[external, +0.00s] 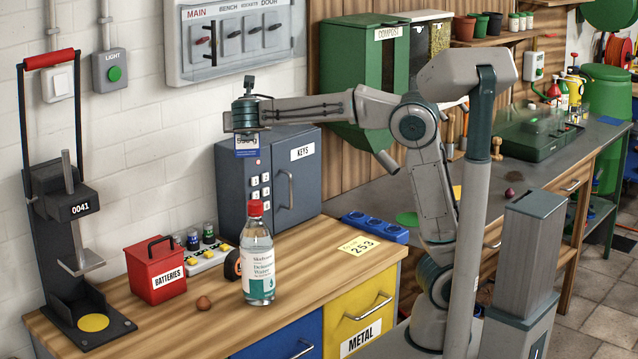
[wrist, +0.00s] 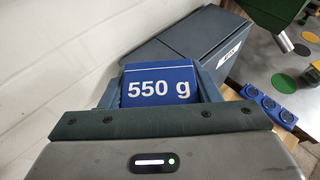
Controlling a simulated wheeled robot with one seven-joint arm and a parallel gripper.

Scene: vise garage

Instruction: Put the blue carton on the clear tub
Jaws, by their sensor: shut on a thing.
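My gripper (external: 247,128) is shut on the blue carton (external: 250,146), which hangs below it above the wooden bench, in front of the grey key cabinet. In the wrist view the blue carton (wrist: 158,84) shows a face marked "550 g" between the fingers. In the external view its lower part is in the air, apart from the bench.
The key cabinet (external: 270,180) stands close behind the carton. A bottle (external: 257,255), a red battery box (external: 155,270) and a tall stand (external: 75,230) are on the wooden bench. The bench front has bare room.

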